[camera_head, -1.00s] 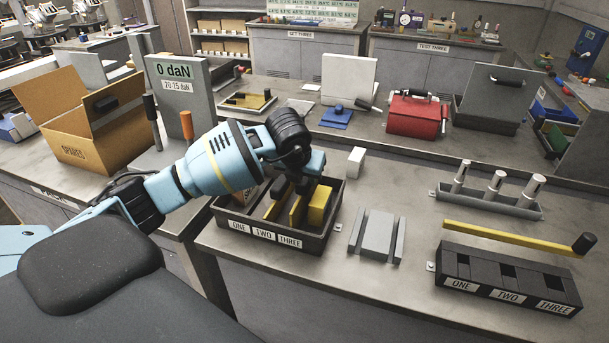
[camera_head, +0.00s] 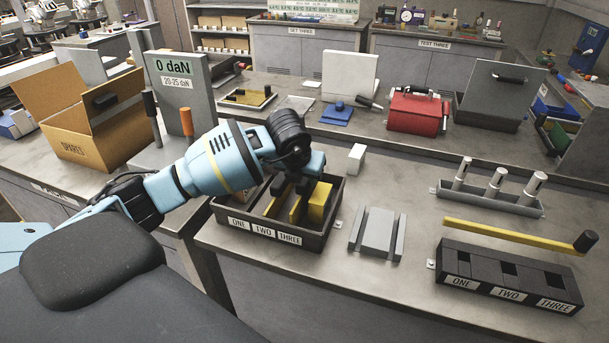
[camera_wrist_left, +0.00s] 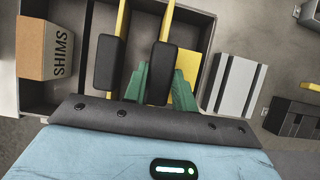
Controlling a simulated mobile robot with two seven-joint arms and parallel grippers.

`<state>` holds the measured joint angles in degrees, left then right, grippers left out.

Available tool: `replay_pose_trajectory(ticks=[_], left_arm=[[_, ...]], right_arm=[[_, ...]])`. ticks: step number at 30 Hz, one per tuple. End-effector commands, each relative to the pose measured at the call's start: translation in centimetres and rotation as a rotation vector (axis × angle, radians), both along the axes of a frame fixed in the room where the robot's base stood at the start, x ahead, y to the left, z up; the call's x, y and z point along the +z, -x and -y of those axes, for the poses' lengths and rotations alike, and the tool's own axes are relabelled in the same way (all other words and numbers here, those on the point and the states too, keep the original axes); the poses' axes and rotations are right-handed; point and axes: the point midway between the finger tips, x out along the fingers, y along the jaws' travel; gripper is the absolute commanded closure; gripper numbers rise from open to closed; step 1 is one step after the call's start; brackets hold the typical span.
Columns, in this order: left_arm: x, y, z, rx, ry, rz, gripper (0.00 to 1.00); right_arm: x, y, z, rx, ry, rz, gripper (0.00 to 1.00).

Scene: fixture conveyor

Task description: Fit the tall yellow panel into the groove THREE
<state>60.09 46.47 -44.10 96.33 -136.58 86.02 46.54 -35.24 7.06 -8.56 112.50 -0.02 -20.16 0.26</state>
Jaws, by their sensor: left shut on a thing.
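My left gripper (camera_head: 304,180) is over the dark tray (camera_head: 314,243) labelled ONE, TWO, THREE. In the left wrist view its green fingers (camera_wrist_left: 160,86) are shut on the black grip of a thin yellow panel (camera_wrist_left: 168,20). That panel also shows in the head view (camera_head: 296,210), standing inside the tray. A second yellow panel (camera_head: 273,209) with a black grip stands to its left. A wider yellow block (camera_head: 319,203) is to its right. The panels' lower edges are hidden. My right gripper is not in view.
A black slotted fixture (camera_head: 470,267), also labelled ONE, TWO, THREE, stands at the right. A grey channelled block (camera_head: 378,233) lies between it and the tray. A yellow bar (camera_head: 510,234) lies behind the fixture. A SHIMS box (camera_wrist_left: 45,48) sits in the tray's left part.

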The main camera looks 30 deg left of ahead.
Motion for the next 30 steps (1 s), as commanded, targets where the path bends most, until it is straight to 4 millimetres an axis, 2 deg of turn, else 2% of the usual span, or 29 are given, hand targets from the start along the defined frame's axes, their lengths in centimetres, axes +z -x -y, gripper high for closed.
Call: replay_pose_trajectory(ticks=[9, 10, 15, 25, 30], left_arm=[[0.0, 0.0, 0.0, 0.0, 0.0, 0.001, 1.0], [0.0, 0.0, 0.0, 0.0, 0.0, 0.001, 0.71], [0.0, 0.0, 0.0, 0.0, 0.0, 0.001, 0.48], [-0.1, 0.0, 0.0, 0.0, 0.0, -0.001, 0.48], [1.9, 0.9, 0.2, -0.001, 0.001, 0.004, 0.48]], right_arm=[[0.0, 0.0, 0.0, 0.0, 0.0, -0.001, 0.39], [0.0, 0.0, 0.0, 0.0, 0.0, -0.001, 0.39], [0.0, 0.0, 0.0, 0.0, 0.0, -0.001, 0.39], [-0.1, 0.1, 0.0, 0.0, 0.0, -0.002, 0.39], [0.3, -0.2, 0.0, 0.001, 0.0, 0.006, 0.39]])
